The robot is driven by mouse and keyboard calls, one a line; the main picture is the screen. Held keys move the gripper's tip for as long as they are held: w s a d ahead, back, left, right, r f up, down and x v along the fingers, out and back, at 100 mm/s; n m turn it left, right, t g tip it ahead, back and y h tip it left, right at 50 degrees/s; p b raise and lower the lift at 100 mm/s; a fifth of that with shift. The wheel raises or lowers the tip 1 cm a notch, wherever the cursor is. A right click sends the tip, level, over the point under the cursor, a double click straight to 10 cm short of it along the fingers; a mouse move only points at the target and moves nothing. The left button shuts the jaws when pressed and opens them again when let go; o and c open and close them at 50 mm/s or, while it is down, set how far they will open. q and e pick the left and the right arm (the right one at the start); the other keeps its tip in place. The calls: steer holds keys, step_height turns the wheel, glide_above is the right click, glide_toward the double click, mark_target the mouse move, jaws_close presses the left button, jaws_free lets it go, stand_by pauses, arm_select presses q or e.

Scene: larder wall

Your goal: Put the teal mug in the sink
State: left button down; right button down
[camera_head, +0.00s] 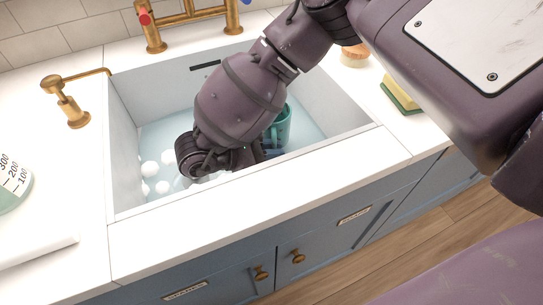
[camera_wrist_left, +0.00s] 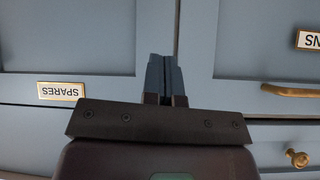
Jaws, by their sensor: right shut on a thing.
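The teal mug (camera_head: 281,128) is inside the white sink (camera_head: 328,128), toward its right front, partly hidden behind my right arm. My right gripper (camera_head: 262,150) reaches down into the sink and is shut on the mug. Its fingertips are mostly hidden by my own wrist, so the exact place of the hold does not show. Whether the mug touches the sink bottom cannot be told. My left gripper (camera_wrist_left: 164,76) shows in the left wrist view, fingers together and empty, in front of blue cabinet fronts.
The sink holds pale water with white foam balls (camera_head: 150,169) at the left. A brass tap (camera_head: 190,20) stands behind, a brass soap dispenser (camera_head: 68,103) at left. A yellow-green sponge (camera_head: 401,96) and a measuring jug (camera_head: 14,181) stand on the counter. The sink's front rim is clear.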

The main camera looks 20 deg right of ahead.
step_height(320, 180, down, 2)
steer(key=shift+f, duration=0.35)
steer(key=shift+r, duration=0.15)
steer(key=shift+f, duration=0.25)
arm_select(q)
steer(key=shift+w+d+r, duration=0.1)
steer(key=shift+w+d, duration=0.05)
steer(key=shift+w, duration=0.15)
arm_select(e)
steer(key=c, duration=1.2)
jaws_free()
